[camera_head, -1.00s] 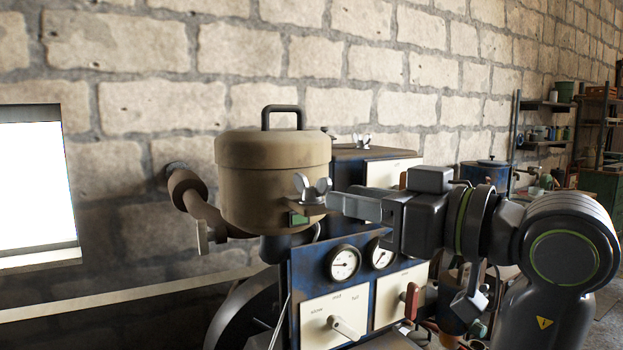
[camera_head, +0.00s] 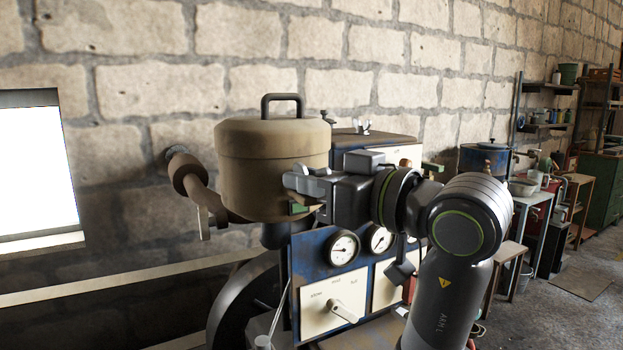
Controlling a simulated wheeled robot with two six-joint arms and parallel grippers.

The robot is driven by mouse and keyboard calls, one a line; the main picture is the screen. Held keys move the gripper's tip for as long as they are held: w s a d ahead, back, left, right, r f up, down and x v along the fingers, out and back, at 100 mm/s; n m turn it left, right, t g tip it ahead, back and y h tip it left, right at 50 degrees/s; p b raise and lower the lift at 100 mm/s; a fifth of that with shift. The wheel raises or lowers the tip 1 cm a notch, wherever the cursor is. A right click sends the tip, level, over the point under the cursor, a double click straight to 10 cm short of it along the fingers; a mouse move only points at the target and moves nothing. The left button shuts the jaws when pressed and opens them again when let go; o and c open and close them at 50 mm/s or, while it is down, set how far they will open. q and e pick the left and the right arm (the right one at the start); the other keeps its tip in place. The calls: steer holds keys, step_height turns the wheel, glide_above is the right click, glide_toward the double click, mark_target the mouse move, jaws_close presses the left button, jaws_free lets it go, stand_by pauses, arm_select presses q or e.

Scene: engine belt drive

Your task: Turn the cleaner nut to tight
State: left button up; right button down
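The air cleaner is a brown cylindrical canister (camera_head: 270,165) with a dark handle on its lid, mounted on the engine. The wing nut on the bracket at its right side is hidden behind my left gripper's fingers. My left gripper (camera_head: 296,181) reaches in from the right, its fingertips at the canister's right side where the nut sits. I cannot tell whether the fingers are closed on the nut. A green patch (camera_head: 298,208) shows on the bracket just below the fingers. My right gripper is not in view.
A blue panel with a round gauge (camera_head: 343,248) and a white plate with a lever (camera_head: 343,311) stands below the gripper. Another wing nut (camera_head: 362,127) sits on the box behind. A pipe (camera_head: 189,180) projects left. A workbench and shelves stand at far right.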

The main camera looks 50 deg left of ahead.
arm_select(q)
jaws_close()
steer(key=shift+r+m+t+p, duration=0.1)
steer(key=shift+m+t+p, duration=0.45)
steer(key=shift+m+t, duration=0.85)
steer(key=t+p, duration=0.1)
steer(key=t, duration=0.1)
steer(key=shift+m+t+h, duration=0.3)
steer(key=shift+m+t, duration=0.1)
steer(key=shift+m+t+p, duration=0.3)
steer(key=shift+t, duration=0.1)
steer(key=shift+o, duration=1.1)
jaws_free()
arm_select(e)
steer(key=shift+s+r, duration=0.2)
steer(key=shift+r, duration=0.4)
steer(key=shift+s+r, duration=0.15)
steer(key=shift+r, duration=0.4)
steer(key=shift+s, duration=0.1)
